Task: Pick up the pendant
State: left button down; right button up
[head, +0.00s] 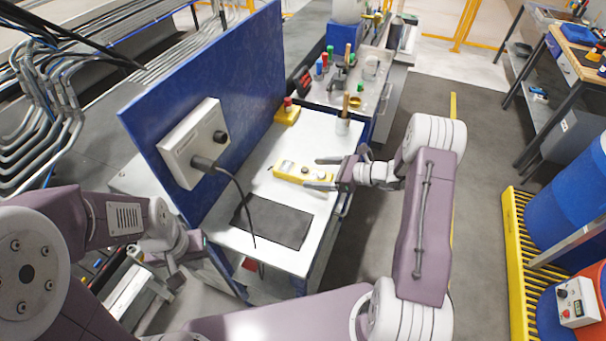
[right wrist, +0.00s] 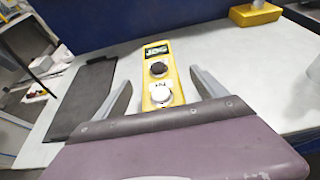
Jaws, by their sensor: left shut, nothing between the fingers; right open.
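The pendant (head: 290,172) is a yellow handheld box lying on the light table top. In the right wrist view the pendant (right wrist: 161,90) shows a small "JOG" screen, a dark knob and a pale knob. My right gripper (head: 323,173) is open over the pendant's right end. In its wrist view the two fingers (right wrist: 160,76) stand on either side of the pendant with gaps; whether they are level with it or above it is unclear. My left gripper (head: 174,272) is shut and empty, low at the table's left, away from the pendant.
A dark mat (head: 285,224) lies in front of the pendant. A blue panel (head: 240,75) stands behind, bearing a grey box (head: 181,151) whose black cable (head: 240,190) hangs over the mat. A yellow button box (head: 288,112) and a cup (head: 343,126) stand further back.

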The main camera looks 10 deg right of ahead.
aim_at(308, 170)
jog(key=x, duration=0.4)
jog(key=shift+a, duration=0.1)
jog(key=shift+s, duration=0.1)
jog(key=c, duration=0.9)
grip_shut()
jog(key=shift+r, duration=0.15)
jog(key=shift+r, duration=0.3)
jog(key=r, duration=0.3)
jog(key=shift+d+r, duration=0.35)
jog(key=shift+d, duration=0.05)
jog(key=w+r+v, duration=0.1)
jog(key=v, duration=1.1)
jog(key=shift+s+d+r+b, duration=0.25)
jog(key=shift+r+b, duration=0.1)
jog(key=shift+r, duration=0.15)
